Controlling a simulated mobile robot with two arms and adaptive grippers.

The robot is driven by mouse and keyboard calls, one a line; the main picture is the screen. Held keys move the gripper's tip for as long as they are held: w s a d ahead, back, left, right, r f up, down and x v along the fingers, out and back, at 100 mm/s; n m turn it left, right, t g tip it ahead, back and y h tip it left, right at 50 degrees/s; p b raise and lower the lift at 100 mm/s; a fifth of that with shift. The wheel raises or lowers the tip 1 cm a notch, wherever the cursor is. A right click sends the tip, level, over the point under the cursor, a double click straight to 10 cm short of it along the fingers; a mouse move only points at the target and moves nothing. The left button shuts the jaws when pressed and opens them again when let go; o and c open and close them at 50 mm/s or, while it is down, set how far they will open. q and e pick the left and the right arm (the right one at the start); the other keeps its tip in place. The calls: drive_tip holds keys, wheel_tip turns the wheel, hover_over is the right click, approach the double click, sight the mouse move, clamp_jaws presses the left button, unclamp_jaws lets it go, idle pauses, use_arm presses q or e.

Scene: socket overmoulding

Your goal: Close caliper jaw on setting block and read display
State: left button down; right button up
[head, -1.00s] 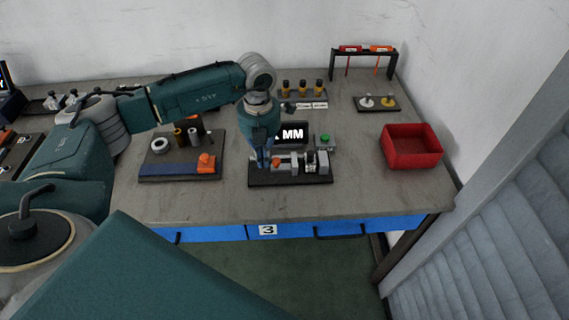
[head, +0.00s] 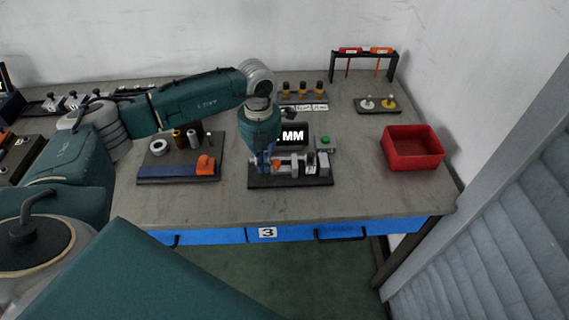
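The caliper fixture stands on a dark base plate (head: 300,182) near the front middle of the table. Which piece is the setting block is too small to tell. A black display (head: 293,135) behind it shows "MM"; the rest of its reading is hidden by my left gripper (head: 262,170). My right gripper is not in view.
A green button box (head: 325,143) stands right of the display. A tray with rings and cylinders (head: 180,180) lies to the left. A red bin (head: 411,148) stands at the right. The front table strip is clear.

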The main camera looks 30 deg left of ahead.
sight(275, 162)
use_arm(q)
drive_tip(key=shift+w+d+b, duration=0.15)
drive_tip(key=shift+w+d, duration=0.3)
drive_tip(key=shift+d, duration=0.3)
drive_tip(key=shift+w+d+b, duration=0.15)
drive_tip(key=shift+w+d, duration=0.3)
drive_tip(key=shift+d, duration=0.25)
drive_tip(key=shift+w+d+r, duration=0.1)
drive_tip(key=shift+d, duration=0.2)
idle(0.8)
drive_tip(key=shift+s+a, duration=0.2)
drive_tip(key=shift+a, duration=0.2)
drive_tip(key=shift+a+r, duration=0.1)
drive_tip(key=shift+r, duration=0.05)
drive_tip(key=shift+s+a+r+p, duration=0.1)
drive_tip(key=shift+a+r+p, duration=0.05)
drive_tip(key=shift+r+p, duration=2.45)
drive_tip(key=shift+r, duration=1.2)
